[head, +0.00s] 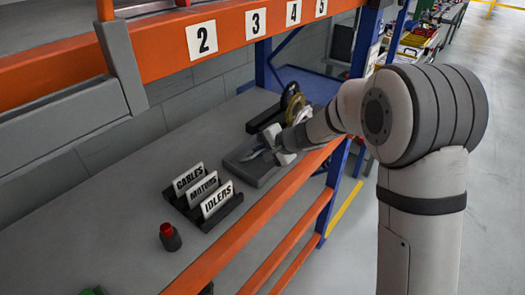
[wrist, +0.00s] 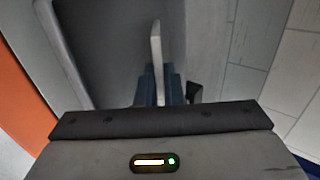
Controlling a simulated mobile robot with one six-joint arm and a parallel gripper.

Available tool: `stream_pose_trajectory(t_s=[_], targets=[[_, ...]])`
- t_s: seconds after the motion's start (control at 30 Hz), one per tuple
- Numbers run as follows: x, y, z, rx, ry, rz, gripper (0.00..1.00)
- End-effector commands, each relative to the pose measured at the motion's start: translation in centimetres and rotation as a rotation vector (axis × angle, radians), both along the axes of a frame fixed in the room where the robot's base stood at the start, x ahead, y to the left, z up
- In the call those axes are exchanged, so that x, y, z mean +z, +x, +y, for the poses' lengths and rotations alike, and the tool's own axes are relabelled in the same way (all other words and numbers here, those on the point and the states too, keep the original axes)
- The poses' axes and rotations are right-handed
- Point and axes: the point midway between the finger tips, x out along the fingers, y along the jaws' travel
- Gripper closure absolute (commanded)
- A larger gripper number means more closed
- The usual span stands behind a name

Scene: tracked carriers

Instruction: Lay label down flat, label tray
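The label tray (head: 262,178) is a flat dark grey tray on the shelf; its rim and floor fill the upper left of the wrist view (wrist: 72,45). My gripper (head: 268,150) is over the tray. In the wrist view my gripper (wrist: 157,85) has its dark blue fingers shut on a thin pale label (wrist: 156,45). The label shows edge-on, standing up between the fingers. Its face and any print are hidden. I cannot tell whether its lower edge touches the tray.
A rack with labels reading CABLES, MOTORS and IDLERS (head: 213,201) stands nearer on the shelf, beside a red-topped dark cylinder (head: 170,237). A dark stand with a yellowish ring (head: 291,100) is behind the tray. An orange beam (head: 250,240) edges the shelf.

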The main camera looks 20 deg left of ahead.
Motion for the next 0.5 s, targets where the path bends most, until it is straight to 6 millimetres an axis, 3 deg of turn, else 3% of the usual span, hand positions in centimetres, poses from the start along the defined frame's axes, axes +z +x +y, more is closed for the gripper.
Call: stream_pose_trajectory(t_s=[0.3,0.5], targets=[[0.00,0.02,-0.05,-0.001,0.000,0.000,0.68],[0.01,0.02,-0.10,-0.001,0.000,0.000,0.68]])
